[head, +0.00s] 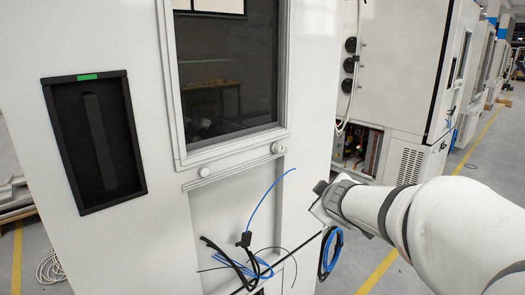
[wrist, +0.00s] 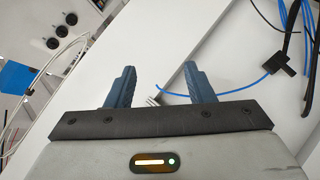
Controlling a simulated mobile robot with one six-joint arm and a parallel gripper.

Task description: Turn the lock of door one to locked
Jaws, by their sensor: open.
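A white test chamber (head: 235,215) fills the left and middle of the head view. A dark recessed panel (head: 97,140) with a vertical bar and a small green label (head: 87,77) is on its left face. Which part is the lock of door one, I cannot tell. My gripper (wrist: 158,84) is open in the wrist view, its two blue fingers apart. A small metal piece (wrist: 153,100) shows between the fingers; what it is, I cannot tell. In the head view my arm reaches in from the right, beside the chamber's right edge, and the fingers are not clear.
Black and blue cables (head: 242,262) hang loose at the chamber's lower front. A second white cabinet (head: 400,85) stands behind, with an open lower bay (head: 358,150). Floor is free at the right.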

